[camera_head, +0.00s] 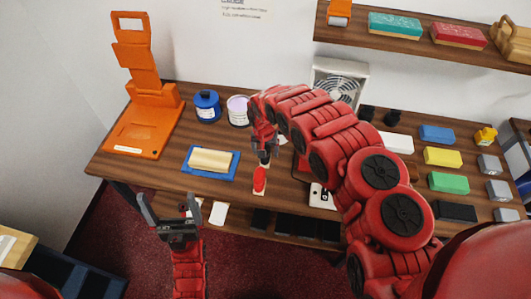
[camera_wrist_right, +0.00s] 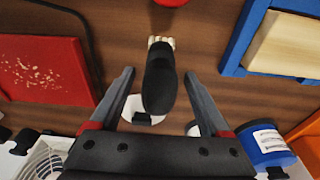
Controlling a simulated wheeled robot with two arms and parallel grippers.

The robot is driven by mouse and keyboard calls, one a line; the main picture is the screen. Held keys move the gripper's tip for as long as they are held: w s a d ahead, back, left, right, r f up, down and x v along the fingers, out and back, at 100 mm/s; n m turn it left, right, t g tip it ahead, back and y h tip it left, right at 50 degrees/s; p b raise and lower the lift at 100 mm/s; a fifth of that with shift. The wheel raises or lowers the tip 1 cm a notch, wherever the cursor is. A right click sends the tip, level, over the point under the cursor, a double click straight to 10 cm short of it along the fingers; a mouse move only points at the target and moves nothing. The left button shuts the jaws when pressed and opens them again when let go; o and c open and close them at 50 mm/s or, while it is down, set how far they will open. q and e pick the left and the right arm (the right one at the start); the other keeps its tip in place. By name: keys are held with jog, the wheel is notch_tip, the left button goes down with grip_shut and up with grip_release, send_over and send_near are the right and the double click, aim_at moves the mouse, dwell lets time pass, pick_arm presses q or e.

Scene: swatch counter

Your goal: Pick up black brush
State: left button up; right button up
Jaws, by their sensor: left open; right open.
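The black brush (camera_wrist_right: 160,78) lies on the wooden counter, its pale bristle end pointing to the top of the right wrist view. My right gripper (camera_wrist_right: 159,74) is open, with one finger on each side of the brush; a gap shows on both sides. I cannot tell whether the fingers are level with it in height. In the head view my right gripper (camera_head: 264,152) mostly hides the brush. My left gripper (camera_head: 180,222) is open and empty in front of the counter's near edge, away from the brush.
A red brush (camera_head: 260,179) lies just in front of the right gripper. A blue tray (camera_head: 232,174) with a wooden block, a blue jar (camera_head: 207,105), a white jar (camera_head: 238,110) and an orange stand (camera_head: 140,132) are to the left. A fan (camera_head: 340,82) stands behind.

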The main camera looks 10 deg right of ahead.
jog(key=shift+f, duration=0.3)
notch_tip(320, 180, down, 2)
jog(key=shift+f+p, duration=0.1)
jog(key=shift+p, duration=0.3)
jog(key=shift+w+d, duration=0.1)
jog(key=shift+w, duration=0.1)
grip_shut()
